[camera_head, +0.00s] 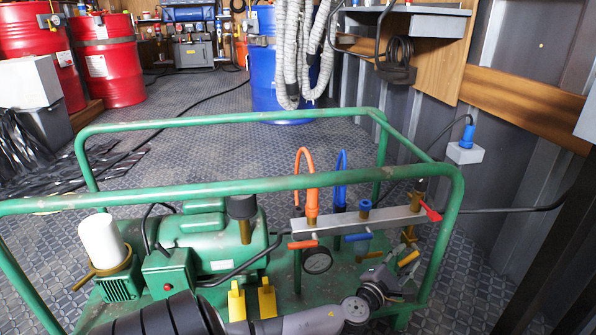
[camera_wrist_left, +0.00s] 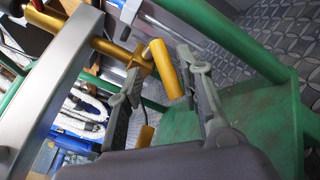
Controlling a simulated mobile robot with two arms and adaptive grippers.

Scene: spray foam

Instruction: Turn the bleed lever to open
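A yellow lever handle (camera_wrist_left: 165,68) hangs from a brass valve fitting beneath the right end of the grey manifold bar. It also shows in the head view (camera_head: 409,258). I take it as the bleed lever; no label shows. My left gripper (camera_head: 385,277) is at the lower right of the green frame, close beside this handle. In the left wrist view the left gripper (camera_wrist_left: 165,72) is open, with the handle showing in the gap between its fingertips. I cannot tell whether either finger touches it. My right gripper is not in view.
The green tube frame (camera_head: 300,183) surrounds the compressor. The manifold bar (camera_head: 360,222) carries orange and blue hoses, a gauge (camera_head: 317,260) and a red lever (camera_head: 430,212) at its right end. A frame upright stands just right of the gripper. Open floor lies behind.

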